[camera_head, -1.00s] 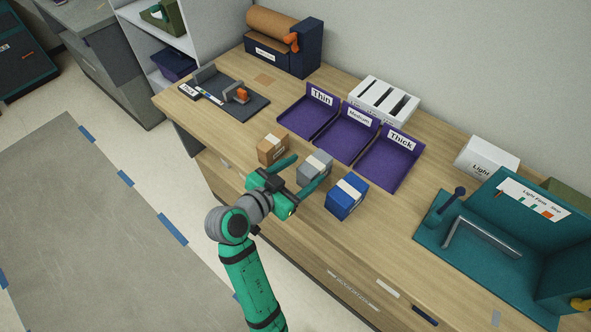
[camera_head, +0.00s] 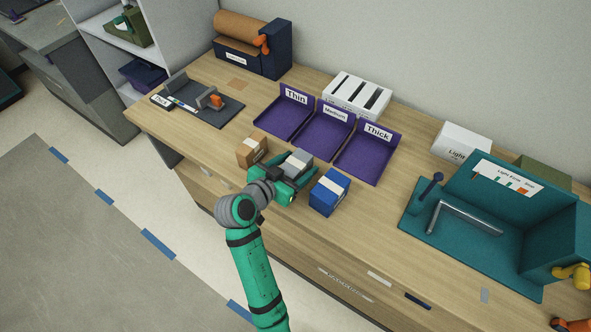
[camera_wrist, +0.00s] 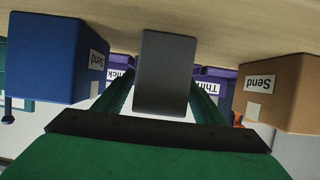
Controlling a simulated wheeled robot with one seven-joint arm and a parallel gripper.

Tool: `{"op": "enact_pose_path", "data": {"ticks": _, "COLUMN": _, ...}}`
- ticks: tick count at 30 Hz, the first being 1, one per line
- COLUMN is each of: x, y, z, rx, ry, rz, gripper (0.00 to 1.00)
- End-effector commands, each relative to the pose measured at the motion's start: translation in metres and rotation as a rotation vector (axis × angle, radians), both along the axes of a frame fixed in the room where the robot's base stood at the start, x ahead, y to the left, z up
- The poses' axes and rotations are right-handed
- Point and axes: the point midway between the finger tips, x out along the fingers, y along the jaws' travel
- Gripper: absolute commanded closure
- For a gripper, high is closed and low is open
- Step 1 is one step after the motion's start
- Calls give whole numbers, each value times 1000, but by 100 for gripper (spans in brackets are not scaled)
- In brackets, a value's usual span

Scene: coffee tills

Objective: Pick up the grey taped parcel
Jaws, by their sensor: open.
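The grey taped parcel (camera_head: 297,162) stands on the wooden counter between a brown parcel and a blue parcel, with a pale tape strip on top. My gripper (camera_head: 291,168) is open, with its green fingers on either side of the grey parcel. In the wrist view, which looks upside down, the grey parcel (camera_wrist: 165,72) sits between the two fingers of my gripper (camera_wrist: 163,98). I cannot tell whether either finger touches it. The parcel's lower part is partly hidden by the gripper in the head view.
The brown parcel (camera_head: 251,151) is close on the left and the blue parcel (camera_head: 329,193) close on the right. Purple trays labelled Thin (camera_head: 279,123), Medium (camera_head: 318,143) and Thick (camera_head: 362,165) lie behind. A teal station (camera_head: 415,216) stands at right.

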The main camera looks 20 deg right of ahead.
Motion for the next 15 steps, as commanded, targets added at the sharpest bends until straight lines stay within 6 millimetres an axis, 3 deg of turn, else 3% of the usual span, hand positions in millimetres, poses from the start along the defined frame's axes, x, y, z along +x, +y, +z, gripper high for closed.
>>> {"op": "enact_pose_path", "data": {"ticks": 6, "x": 12, "y": -19, "z": -8, "rx": 0, "ry": 0, "rz": -1, "gripper": 36}}
{"op": "enact_pose_path", "data": {"ticks": 15, "x": 14, "y": -22, "z": -10, "rx": 0, "ry": 0, "rz": 1, "gripper": 38}}
